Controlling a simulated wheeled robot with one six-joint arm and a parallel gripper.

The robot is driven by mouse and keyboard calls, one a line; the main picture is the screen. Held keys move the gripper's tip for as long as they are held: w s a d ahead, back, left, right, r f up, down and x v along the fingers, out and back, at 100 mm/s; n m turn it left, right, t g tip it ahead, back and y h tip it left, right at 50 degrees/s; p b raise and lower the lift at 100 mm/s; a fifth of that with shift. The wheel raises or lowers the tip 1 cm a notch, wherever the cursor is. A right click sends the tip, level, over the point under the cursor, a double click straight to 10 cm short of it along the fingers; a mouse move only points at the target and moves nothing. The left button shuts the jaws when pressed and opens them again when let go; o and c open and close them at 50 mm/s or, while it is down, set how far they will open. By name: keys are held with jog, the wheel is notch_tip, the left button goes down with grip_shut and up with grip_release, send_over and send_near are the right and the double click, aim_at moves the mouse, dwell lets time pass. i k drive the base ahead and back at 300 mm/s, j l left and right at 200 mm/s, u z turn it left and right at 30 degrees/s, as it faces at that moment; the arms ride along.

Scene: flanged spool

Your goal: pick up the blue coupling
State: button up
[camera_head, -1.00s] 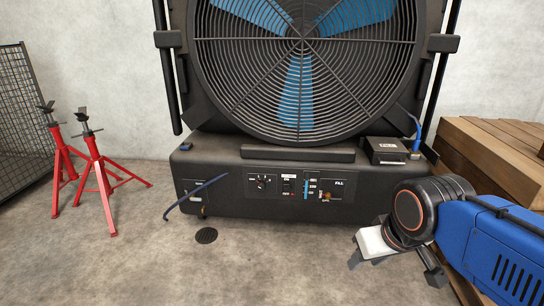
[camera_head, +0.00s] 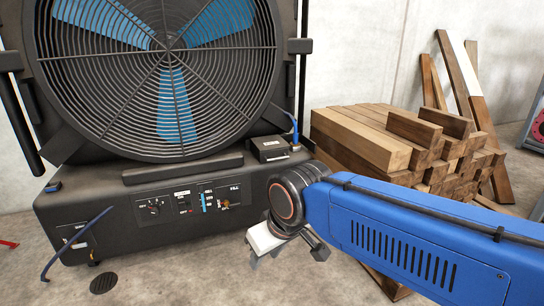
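I cannot tell for sure which part is the blue coupling. A small blue piece (camera_head: 53,187) lies on the top left corner of the fan's black base, and a blue fitting with a hose (camera_head: 294,132) stands at the base's right end. Both are too small to make out well. My gripper (camera_head: 264,258) hangs in front of the base's right part, below the wrist. Its grey fingertips look apart, with nothing seen between them. It is well away from the left blue piece and nearer to the right fitting.
The large fan (camera_head: 160,75) stands on the black base (camera_head: 120,205). A small black box (camera_head: 269,148) sits on its right top. Stacked timber (camera_head: 400,140) is at right. A floor drain (camera_head: 103,283) lies in front.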

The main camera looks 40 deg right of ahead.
aim_at(295, 143)
jog(key=i+z, duration=0.15)
jog(key=z, duration=0.3)
jog(key=i+z, duration=0.2)
jog(key=z, duration=0.25)
jog(key=i+z, duration=0.15)
jog(key=z, duration=0.3)
jog(key=i+j+z, duration=0.15)
jog(key=z, duration=0.3)
jog(key=i+j+z, duration=0.1)
jog(key=i+j, duration=0.3)
jog(key=j, duration=0.25)
jog(key=i+j+z, duration=0.15)
jog(key=i+j, duration=0.25)
jog(key=j, duration=0.25)
jog(key=i+j+z, duration=0.15)
jog(key=j, duration=0.15)
jog(key=i+j, duration=0.15)
jog(key=j, duration=0.2)
jog(key=i+z, duration=0.05)
